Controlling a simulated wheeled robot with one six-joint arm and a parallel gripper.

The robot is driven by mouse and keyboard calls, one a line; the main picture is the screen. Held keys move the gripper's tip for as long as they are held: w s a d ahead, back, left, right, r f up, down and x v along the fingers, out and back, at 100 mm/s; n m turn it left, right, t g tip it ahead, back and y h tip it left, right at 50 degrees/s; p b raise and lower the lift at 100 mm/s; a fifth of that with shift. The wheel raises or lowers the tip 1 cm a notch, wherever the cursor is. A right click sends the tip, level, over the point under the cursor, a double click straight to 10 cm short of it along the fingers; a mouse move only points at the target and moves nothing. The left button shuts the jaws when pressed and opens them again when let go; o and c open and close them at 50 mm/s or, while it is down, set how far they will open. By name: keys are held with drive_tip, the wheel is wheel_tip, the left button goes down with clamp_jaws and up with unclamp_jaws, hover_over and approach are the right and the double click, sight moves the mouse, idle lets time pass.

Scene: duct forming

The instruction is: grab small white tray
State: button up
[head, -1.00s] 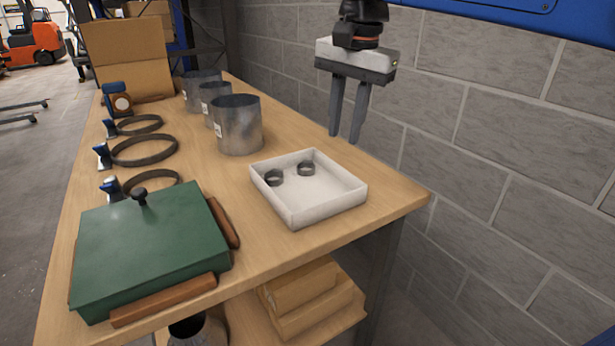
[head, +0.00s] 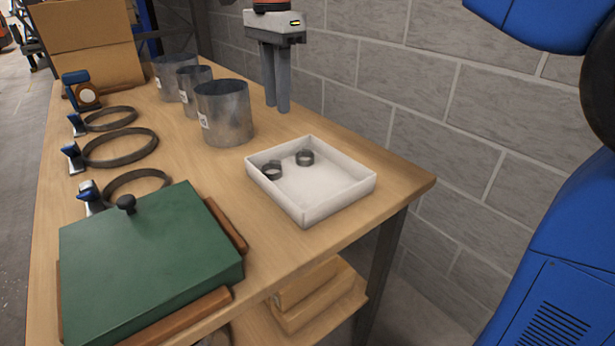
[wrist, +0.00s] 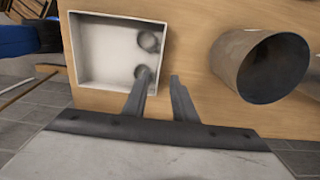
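The small white tray (head: 335,192) sits on the wooden bench near its right front corner. Two small dark metal rings, one (head: 272,170) and another (head: 305,157), lie inside it toward the back left. My gripper (head: 277,108) hangs above and behind the tray, fingers pointing down, apart from it. In the wrist view the tray (wrist: 95,83) shows at upper left, and my gripper (wrist: 158,92) has a gap between its fingers with nothing in it. One finger overlaps the tray's near edge in that view.
Several metal cylinders, the nearest (head: 225,115), stand left of my gripper. Ring clamps (head: 120,147) lie along the bench's left side. A green lidded box (head: 150,265) fills the front left. A block wall (head: 430,90) runs behind the bench. Bare wood (head: 215,175) lies left of the tray.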

sight(280, 146)
wheel_tip(280, 146, down, 12)
drive_tip(key=shift+r, duration=0.2)
idle(0.4)
drive_tip(key=shift+c, duration=0.3)
clamp_jaws()
